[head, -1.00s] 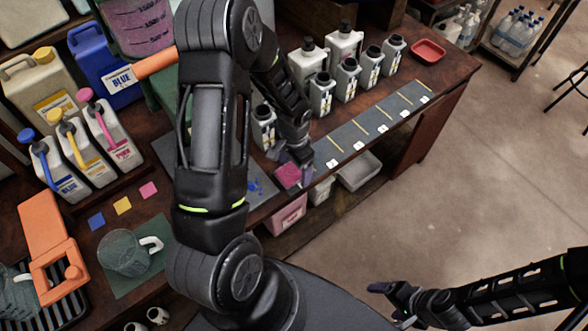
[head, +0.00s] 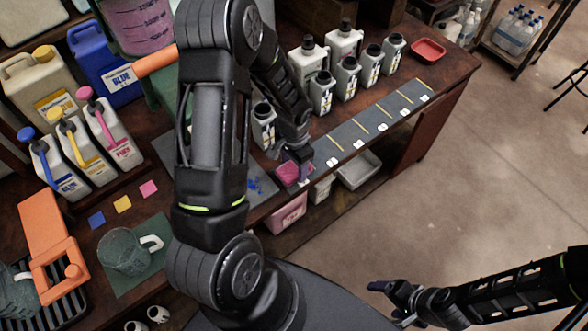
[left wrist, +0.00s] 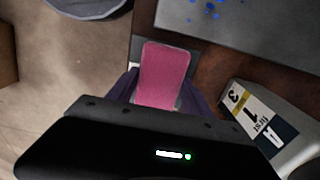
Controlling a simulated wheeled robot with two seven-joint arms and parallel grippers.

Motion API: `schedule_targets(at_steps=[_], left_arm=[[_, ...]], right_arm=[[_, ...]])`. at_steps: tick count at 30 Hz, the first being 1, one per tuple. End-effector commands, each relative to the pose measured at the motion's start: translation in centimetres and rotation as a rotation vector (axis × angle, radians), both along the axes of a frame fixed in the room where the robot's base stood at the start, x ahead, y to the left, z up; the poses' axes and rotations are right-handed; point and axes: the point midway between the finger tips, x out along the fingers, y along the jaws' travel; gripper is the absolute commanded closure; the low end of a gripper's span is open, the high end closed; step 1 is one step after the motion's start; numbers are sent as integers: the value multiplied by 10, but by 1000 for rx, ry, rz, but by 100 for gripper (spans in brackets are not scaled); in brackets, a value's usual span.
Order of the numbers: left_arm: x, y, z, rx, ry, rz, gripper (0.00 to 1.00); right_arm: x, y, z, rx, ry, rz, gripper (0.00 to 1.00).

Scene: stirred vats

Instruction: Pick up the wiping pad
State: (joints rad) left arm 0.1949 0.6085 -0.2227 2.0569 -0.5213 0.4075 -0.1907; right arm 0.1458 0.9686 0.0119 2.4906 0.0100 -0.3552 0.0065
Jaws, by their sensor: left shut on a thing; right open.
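The wiping pad (head: 290,174) is pink and lies at the front edge of the table in the head view, just right of a grey mat with blue spots. My left gripper (head: 300,166) reaches down over it and is shut on it. In the left wrist view the pink pad (left wrist: 166,75) stands out between the purple fingers of the left gripper (left wrist: 158,98). Whether the pad is clear of the table I cannot tell. My right gripper (head: 385,290) is open and empty over the floor at lower right.
A grey bottle (head: 264,127) stands close beside the left gripper; its label shows in the left wrist view (left wrist: 262,120). Several more bottles stand behind a numbered dark strip (head: 360,131). The blue-spotted mat (head: 258,186) is left of the pad. A pink bin (head: 287,214) sits below the edge.

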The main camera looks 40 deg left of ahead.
Motion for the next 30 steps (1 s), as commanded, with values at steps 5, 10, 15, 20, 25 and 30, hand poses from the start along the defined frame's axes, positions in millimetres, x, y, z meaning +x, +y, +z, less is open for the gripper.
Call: schedule_targets(at_steps=[5,10,15,20,25,30], left_arm=[[0,0,0,0,0,0,63],[0,0,0,0,0,0,77],[0,0,0,0,0,0,86],[0,0,1,0,0,0,86],[1,0,10,0,-2,0,86],[2,1,33,1,-6,1,86]], right_arm=[[0,0,0,0,0,0,20],[0,0,0,0,0,0,20],[0,0,0,0,0,0,20],[0,0,0,0,0,0,20],[0,0,-2,0,0,0,20],[1,0,-5,1,-1,1,20]])
